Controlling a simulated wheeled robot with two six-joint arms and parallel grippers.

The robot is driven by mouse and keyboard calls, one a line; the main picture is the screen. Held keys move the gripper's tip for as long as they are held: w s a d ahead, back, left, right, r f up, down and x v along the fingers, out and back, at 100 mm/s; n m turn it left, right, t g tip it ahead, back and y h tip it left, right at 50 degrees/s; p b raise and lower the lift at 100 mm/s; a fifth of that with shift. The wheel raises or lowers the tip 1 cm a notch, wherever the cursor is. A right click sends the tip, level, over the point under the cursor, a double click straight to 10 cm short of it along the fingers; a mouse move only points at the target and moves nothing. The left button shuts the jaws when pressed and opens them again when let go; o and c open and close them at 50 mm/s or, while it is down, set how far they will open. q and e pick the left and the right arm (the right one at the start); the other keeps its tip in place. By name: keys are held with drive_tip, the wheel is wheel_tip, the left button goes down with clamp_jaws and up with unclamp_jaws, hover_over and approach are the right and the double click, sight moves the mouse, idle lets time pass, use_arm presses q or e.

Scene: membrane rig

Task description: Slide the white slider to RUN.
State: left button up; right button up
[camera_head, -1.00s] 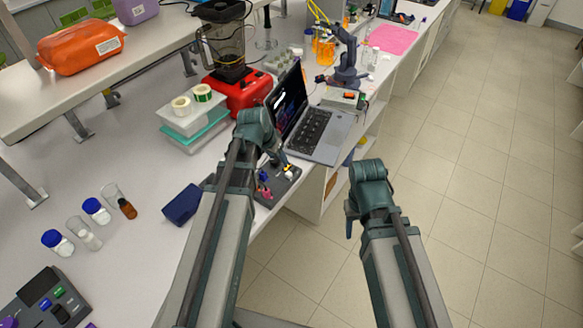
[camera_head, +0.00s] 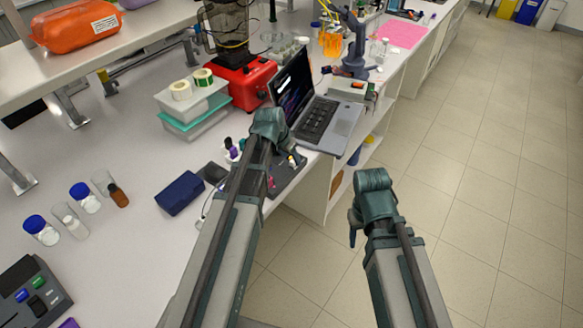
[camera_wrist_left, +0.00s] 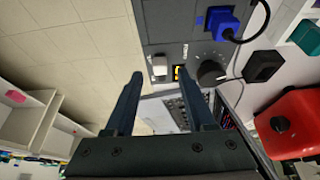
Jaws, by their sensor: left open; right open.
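The grey control box (camera_head: 290,176) sits at the bench edge before the laptop, partly hidden by my left arm. Lettering by the slider is too small to read surely. My left gripper (camera_wrist_left: 164,74) is open and empty, its fingertips pointing at the panel on either side of the slider and yellow piece; contact cannot be told. My right gripper (camera_head: 354,228) is open and empty above the floor.
A blue plug with a black cable (camera_wrist_left: 222,24) and a black block (camera_wrist_left: 263,66) are near the slider. The laptop (camera_head: 318,118) and red blender base (camera_head: 246,82) stand behind the box. A dark blue case (camera_head: 180,193) lies left. The floor at right is clear.

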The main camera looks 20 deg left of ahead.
sight(293, 163)
use_arm(q)
drive_tip(key=b+x, duration=0.1)
drive_tip(key=x, duration=0.1)
drive_tip(key=shift+w+f, duration=0.1)
drive_tip(key=shift+f, duration=0.2)
clamp_jaws()
idle(1.3)
